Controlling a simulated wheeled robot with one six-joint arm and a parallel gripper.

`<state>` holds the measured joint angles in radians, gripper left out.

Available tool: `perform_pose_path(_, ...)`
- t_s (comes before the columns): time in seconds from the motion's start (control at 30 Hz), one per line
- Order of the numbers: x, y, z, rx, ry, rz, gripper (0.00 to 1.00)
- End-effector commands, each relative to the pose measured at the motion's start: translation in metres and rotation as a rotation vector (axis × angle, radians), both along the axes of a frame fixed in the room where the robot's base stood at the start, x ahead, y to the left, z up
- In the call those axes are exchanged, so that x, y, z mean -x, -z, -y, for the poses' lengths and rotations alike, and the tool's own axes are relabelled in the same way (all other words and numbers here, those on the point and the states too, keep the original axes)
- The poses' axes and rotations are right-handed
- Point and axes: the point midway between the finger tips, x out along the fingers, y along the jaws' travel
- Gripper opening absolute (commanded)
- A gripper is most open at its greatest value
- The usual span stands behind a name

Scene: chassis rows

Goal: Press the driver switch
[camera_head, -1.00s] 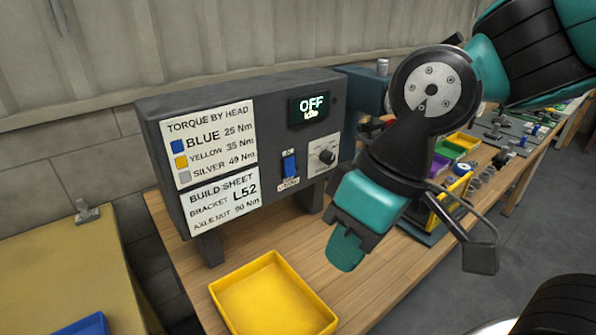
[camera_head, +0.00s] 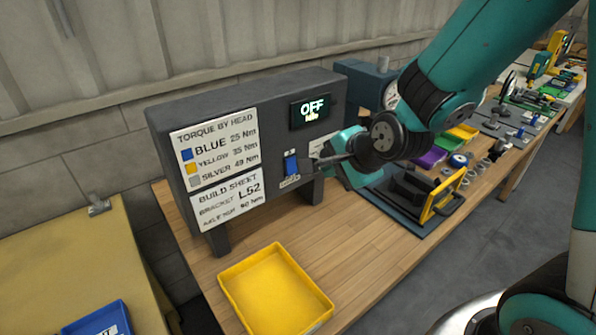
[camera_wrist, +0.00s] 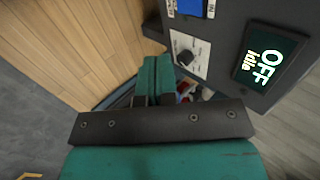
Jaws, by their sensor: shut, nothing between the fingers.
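The driver switch (camera_head: 290,165) is a blue rocker on the front of a dark control box (camera_head: 240,95). In the wrist view the blue switch (camera_wrist: 190,7) is cut off by the top edge. The box's display (camera_head: 311,111) reads "OFF" and "idle". My gripper (camera_head: 309,165) is shut and empty, its tips close to the right of the switch and in front of the panel. Whether it touches the panel cannot be told. In the wrist view the closed teal fingers (camera_wrist: 154,70) point up the picture, below and left of the switch. My gripper partly hides the dial in the head view.
The dial (camera_wrist: 185,52) sits beside the switch. A yellow tray (camera_head: 275,290) lies on the wooden bench below the box. A dark fixture with a yellow handle (camera_head: 442,195) stands to the right, with several coloured bins behind. Open wood lies between tray and fixture.

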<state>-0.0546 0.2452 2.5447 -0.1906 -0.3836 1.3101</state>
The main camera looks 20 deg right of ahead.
Motion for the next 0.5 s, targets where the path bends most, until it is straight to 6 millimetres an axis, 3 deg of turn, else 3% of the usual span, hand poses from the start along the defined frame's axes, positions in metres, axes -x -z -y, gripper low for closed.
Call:
perform_pose_path(0.17, -0.007, 0.009, -0.003, 0.001, -0.002, -0.004, 0.0)
perform_pose_path(0.5, -0.047, 0.053, -0.016, 0.002, -0.003, -0.006, 0.0)
